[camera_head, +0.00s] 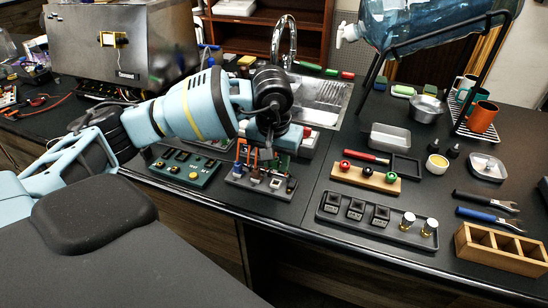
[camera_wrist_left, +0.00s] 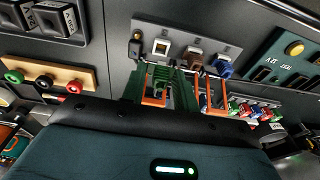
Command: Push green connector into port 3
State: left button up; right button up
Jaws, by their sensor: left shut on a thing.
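The grey port panel (camera_head: 262,183) stands at the bench's front edge below my left gripper (camera_head: 254,156). In the left wrist view, the panel (camera_wrist_left: 182,40) carries a black, a white, a brown and a blue socket; port numbers are not readable. My left gripper (camera_wrist_left: 184,88), with orange fingers, is shut on the green connector (camera_wrist_left: 187,86). The connector is held close in front of the panel, near the white and brown sockets. I cannot tell whether it touches a socket. My right gripper is not in view.
A green button panel (camera_head: 184,168) stands left of the port panel. A black tray (camera_head: 376,222) with switches and a wooden strip with knobs (camera_head: 366,177) lie to its right. A sink (camera_head: 320,97) and a rack with a water bottle (camera_head: 425,25) stand behind.

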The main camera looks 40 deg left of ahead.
aim_at(276, 168)
pick_arm(q)
jog(key=shift+f, duration=0.2)
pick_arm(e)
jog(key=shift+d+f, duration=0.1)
